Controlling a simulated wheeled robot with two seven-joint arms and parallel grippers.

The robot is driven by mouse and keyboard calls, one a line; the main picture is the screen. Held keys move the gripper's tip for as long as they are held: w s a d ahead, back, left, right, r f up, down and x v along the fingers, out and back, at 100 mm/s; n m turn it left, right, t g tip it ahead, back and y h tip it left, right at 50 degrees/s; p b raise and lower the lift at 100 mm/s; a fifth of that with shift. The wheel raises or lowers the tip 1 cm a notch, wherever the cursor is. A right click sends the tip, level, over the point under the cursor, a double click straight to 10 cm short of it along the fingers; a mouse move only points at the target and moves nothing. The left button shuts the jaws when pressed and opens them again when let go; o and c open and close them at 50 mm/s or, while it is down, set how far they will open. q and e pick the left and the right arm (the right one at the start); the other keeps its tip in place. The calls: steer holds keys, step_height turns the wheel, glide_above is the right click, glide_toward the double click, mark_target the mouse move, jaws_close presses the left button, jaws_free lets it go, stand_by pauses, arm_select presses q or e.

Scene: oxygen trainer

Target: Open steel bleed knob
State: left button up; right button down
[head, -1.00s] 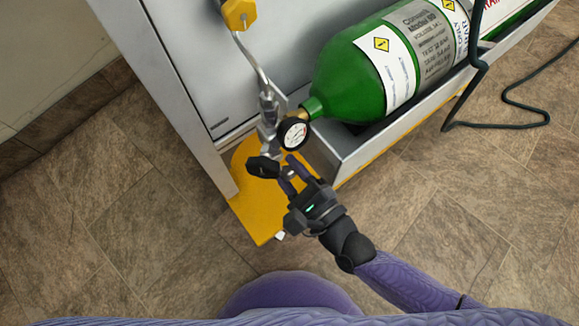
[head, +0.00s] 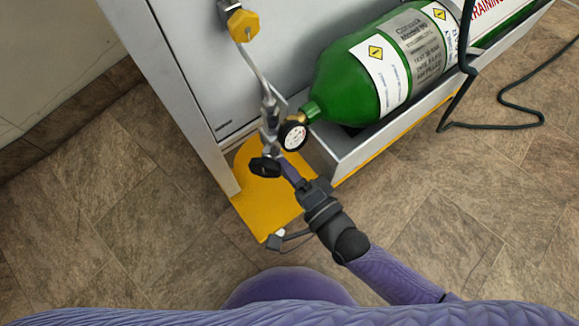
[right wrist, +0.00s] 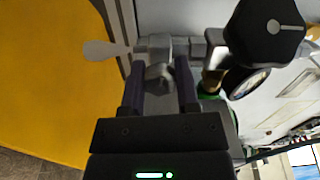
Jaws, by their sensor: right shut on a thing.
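The steel bleed knob (right wrist: 159,76) is a small grey metal knob on the valve fitting, seen between the fingers in the right wrist view. My right gripper (right wrist: 158,70) is shut on it, one dark finger on each side. In the head view my right gripper (head: 288,170) reaches the fitting from the lower right, and the steel knob is hidden there by the fingers and the black knob. The black knob (head: 265,167) is just left of the fingertips; it shows large at the upper right of the wrist view (right wrist: 265,30). My left gripper is not in view.
A round pressure gauge (head: 294,135) sits just above my right gripper, joined to the green cylinder (head: 345,85) in a grey tray (head: 350,152). A yellow knob (head: 243,25) is higher on the pipe. A yellow base plate (head: 262,205) lies below. Tiled floor is clear at lower left.

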steer(key=n+p, duration=0.1)
steer(key=n, duration=0.4)
steer(key=n+p, duration=0.1)
steer(key=n, duration=0.5)
steer(key=n+p, duration=0.1)
steer(key=n, duration=0.3)
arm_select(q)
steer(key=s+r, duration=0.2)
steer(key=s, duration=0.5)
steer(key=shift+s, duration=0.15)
arm_select(e)
steer(key=shift+n, duration=2.2)
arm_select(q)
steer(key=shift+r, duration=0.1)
arm_select(e)
steer(key=shift+c, duration=1.7)
jaws_free()
